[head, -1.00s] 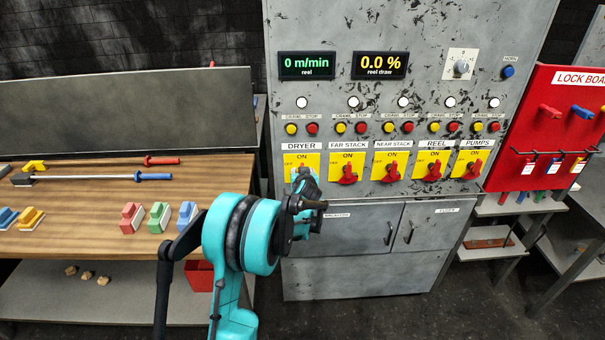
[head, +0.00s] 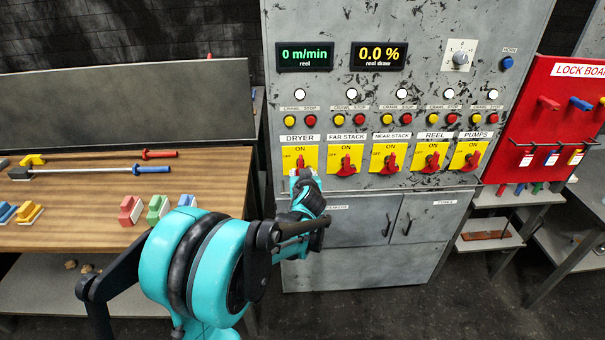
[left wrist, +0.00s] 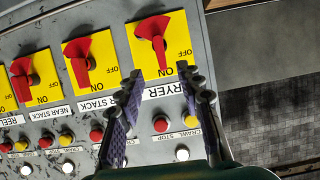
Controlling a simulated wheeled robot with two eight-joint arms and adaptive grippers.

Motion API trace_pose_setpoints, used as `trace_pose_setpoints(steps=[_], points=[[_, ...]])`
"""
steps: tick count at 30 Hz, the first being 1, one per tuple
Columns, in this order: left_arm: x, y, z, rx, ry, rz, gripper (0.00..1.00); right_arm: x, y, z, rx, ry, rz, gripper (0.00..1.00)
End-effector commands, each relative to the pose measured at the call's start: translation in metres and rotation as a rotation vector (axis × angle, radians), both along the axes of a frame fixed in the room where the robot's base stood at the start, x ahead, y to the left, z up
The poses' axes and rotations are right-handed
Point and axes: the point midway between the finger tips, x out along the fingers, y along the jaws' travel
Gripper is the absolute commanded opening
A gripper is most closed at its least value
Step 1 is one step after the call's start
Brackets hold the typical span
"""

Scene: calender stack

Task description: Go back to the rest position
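My left gripper (head: 305,180) is in front of the control cabinet, just below the dryer switch (head: 300,161). In the left wrist view, the left gripper (left wrist: 163,76) has its two fingers spread apart with nothing between them. Beyond its fingertips is the dryer switch (left wrist: 152,30), a red handle on a yellow plate. No contact with the switch shows. My teal left arm covers the lower middle of the head view. My right gripper is in neither view.
The grey cabinet (head: 420,262) carries several more red-handled switches and buttons. A wooden bench (head: 75,195) with coloured blocks and rods stands left. A red lock board (head: 550,115) and small shelves stand right. Dark floor shows in front.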

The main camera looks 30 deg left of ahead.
Motion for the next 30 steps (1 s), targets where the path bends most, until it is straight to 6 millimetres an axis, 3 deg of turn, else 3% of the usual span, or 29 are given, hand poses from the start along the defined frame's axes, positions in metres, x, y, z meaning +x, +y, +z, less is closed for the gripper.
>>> trace_pose_setpoints(steps=[10, 14, 17, 22, 30], points=[[0.0, 0.0, 0.0, 0.001, 0.0, 0.0, 0.36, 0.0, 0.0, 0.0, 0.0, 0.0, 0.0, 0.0], [-0.011, -0.007, 0.005, -0.006, 0.022, -0.01, 0.36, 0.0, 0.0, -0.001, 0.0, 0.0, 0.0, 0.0], [-0.035, -0.024, 0.011, -0.019, 0.071, -0.032, 0.36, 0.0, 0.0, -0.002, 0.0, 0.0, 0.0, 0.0], [-0.103, -0.067, 0.014, -0.058, 0.202, -0.115, 0.36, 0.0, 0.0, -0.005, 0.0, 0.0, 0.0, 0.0], [-0.222, -0.142, -0.011, -0.123, 0.407, -0.32, 0.36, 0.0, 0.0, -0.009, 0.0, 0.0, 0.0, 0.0]])
